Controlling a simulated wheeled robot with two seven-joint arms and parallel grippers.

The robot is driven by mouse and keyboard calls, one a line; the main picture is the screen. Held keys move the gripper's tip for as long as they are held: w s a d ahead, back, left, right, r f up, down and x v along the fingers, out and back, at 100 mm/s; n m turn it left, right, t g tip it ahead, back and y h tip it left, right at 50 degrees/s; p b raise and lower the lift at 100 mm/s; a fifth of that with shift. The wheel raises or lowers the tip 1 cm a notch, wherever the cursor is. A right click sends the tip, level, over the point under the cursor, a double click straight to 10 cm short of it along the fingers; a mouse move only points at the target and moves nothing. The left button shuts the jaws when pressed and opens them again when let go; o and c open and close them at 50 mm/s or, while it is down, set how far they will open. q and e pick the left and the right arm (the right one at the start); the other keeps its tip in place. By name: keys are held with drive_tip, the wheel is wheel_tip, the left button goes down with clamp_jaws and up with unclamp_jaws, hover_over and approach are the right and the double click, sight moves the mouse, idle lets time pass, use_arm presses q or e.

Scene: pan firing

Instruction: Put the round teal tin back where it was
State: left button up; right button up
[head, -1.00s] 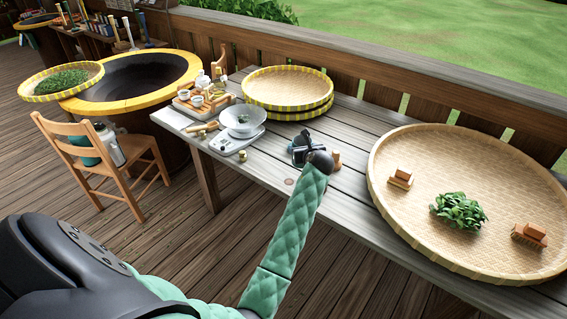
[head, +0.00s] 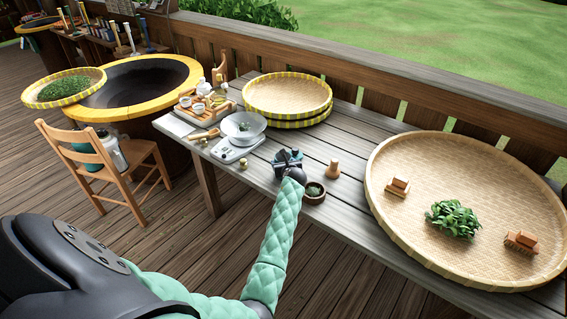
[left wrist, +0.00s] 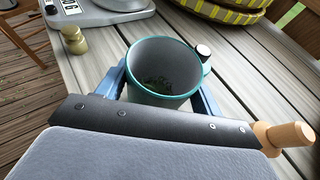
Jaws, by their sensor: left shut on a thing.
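The round teal tin (left wrist: 163,75) is open at the top in the left wrist view, with dark leafy bits inside. My left gripper (left wrist: 165,92) has its blue fingers on either side of the tin and is shut on it. In the head view, my left gripper (head: 288,157) is over the front part of the plank table (head: 345,205), right of the scale. It mostly hides the tin there. I cannot tell whether the tin touches the table. My right gripper is not in view.
A small wooden bowl (head: 315,193) and a wooden peg-like piece (head: 333,170) stand right of the gripper. The scale (head: 237,149) with its bowl, a brass weight (head: 243,165) and stacked baskets (head: 288,95) are left and behind. A large woven tray (head: 470,165) fills the table's right.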

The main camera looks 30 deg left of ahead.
use_arm(q)
drive_tip(key=shift+f, duration=0.4)
drive_tip(key=shift+f, duration=0.15)
drive_tip(key=o, duration=1.4)
